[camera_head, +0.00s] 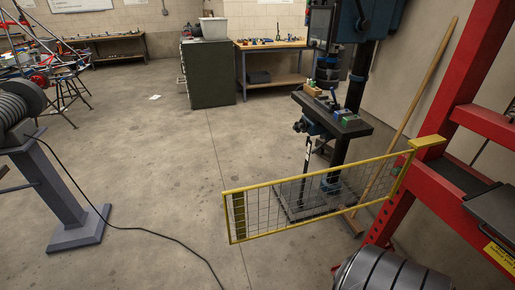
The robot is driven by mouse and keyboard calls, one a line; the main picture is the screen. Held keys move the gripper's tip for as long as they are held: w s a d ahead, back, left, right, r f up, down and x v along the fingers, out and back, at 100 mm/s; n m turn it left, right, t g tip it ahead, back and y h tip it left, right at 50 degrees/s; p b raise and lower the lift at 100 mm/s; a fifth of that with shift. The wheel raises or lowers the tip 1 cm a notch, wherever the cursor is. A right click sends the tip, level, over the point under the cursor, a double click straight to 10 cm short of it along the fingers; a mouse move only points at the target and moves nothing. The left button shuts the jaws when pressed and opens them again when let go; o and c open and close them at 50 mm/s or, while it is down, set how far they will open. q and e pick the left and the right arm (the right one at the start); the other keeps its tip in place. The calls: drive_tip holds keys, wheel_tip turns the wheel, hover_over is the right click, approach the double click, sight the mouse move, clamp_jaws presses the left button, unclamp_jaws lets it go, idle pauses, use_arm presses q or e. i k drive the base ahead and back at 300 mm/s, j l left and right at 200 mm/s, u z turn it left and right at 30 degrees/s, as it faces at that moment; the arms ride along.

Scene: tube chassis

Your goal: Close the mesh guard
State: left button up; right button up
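The mesh guard (310,191) is a yellow-framed panel with thin wire mesh. Its right end meets the red press frame (470,95) near a yellow block (427,142). The panel stands out from the red frame toward the left, over open floor, and its left end touches nothing that I can see. A short yellow slatted strip (239,215) runs along that left end. The guard is upright and swung away from the frame. Neither of my grippers shows in this view, and nothing is seen touching the guard.
A drill press (338,115) stands behind the guard, its base seen through the mesh. A wooden pole (415,100) leans behind the guard's right end. A dark ribbed cylinder (390,272) is at the bottom right. A cable (150,231) crosses the floor from a grey pedestal (60,200). The middle floor is clear.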

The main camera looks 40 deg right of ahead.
sight(237, 194)
drive_tip(key=i+j+z, duration=0.15)
drive_tip(key=i+z, duration=0.35)
drive_tip(key=i+j+z, duration=0.45)
drive_tip(key=i+z, duration=0.15)
drive_tip(key=z, duration=0.35)
drive_tip(key=i+z, duration=0.15)
drive_tip(key=z, duration=0.35)
drive_tip(key=i+j+z, duration=0.1)
drive_tip(key=z, duration=0.35)
drive_tip(key=i+j+z, duration=0.1)
drive_tip(key=j+z, duration=0.15)
drive_tip(key=z, duration=0.25)
drive_tip(key=i+j+z, duration=0.1)
drive_tip(key=z, duration=0.4)
drive_tip(key=j+z, duration=0.3)
drive_tip(key=z, duration=0.2)
drive_tip(key=j+z, duration=0.5)
drive_tip(key=i, duration=0.05)
